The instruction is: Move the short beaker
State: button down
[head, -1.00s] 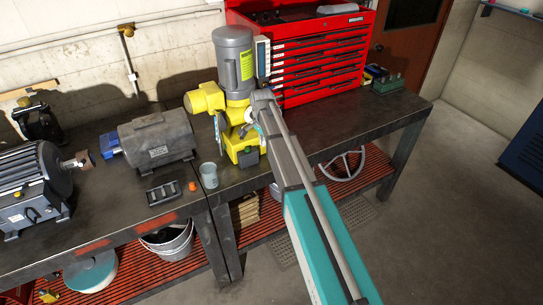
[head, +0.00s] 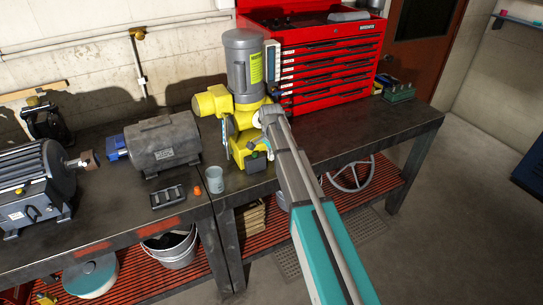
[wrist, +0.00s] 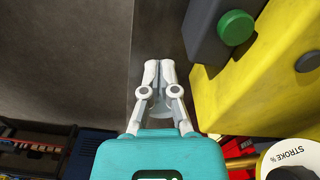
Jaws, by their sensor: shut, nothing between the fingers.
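The short beaker is a small grey-blue cup (head: 214,180) standing upright on the workbench in the head view, left of the yellow pump (head: 215,102). My gripper (wrist: 158,64) shows in the wrist view with its two pale fingers together at the tips and nothing held. In the head view the fingers are mostly hidden around my wrist, in front of the yellow pump and to the right of the beaker. In the wrist view I cannot make out the beaker with certainty.
An orange cap (head: 197,190) and a black tray (head: 168,197) lie left of the beaker. A grey motor (head: 163,147) stands behind them. A red tool chest (head: 330,62) stands at the back. The bench (head: 385,128) has clear room at right. The yellow body (wrist: 240,95) is close beside my fingers.

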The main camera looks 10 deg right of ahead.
aim_at(272, 172)
jog(key=shift+f+b, duration=2.55)
jog(key=shift+f, duration=0.25)
jog(key=shift+w+d+f, duration=0.1)
jog(key=shift+w+d, duration=0.55)
jog(key=shift+d, duration=0.3)
jog(key=shift+w+d, duration=0.45)
jog(key=shift+d, duration=0.3)
jog(key=shift+w+d, duration=0.65)
jog(key=shift+d, duration=0.3)
jog(key=shift+s+a, duration=0.1)
jog(key=shift+a, duration=0.05)
